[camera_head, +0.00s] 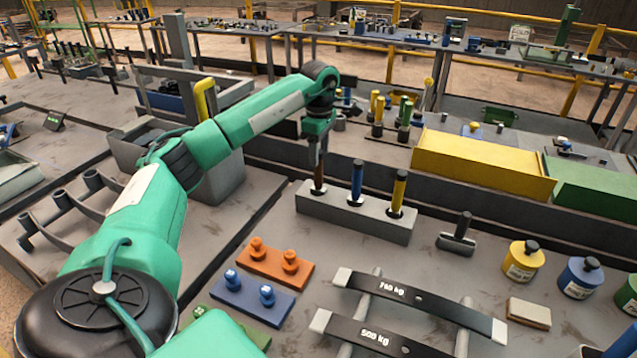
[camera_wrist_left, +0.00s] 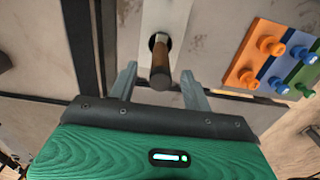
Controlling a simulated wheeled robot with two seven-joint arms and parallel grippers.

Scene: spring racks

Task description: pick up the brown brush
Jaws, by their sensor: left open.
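The brown brush (camera_head: 319,176) stands upright at the left end of a grey block holder (camera_head: 375,226), beside a blue-handled brush (camera_head: 357,180) and a yellow-handled one (camera_head: 398,190). My left gripper (camera_head: 317,150) is above the brown brush, pointing down, and partly hides its top. In the left wrist view the brown handle (camera_wrist_left: 160,66) lies between the two open fingers (camera_wrist_left: 158,80), with a gap on both sides. The brush's lower end is in the holder's hole. My right gripper is not in view.
Orange (camera_head: 275,265) and blue (camera_head: 252,298) knobbed blocks lie in front of the holder. Dark bars (camera_head: 420,303) marked with weights rest on supports at front right. A black-handled tool (camera_head: 457,238) stands right of the holder. A yellow box (camera_head: 480,165) is behind it.

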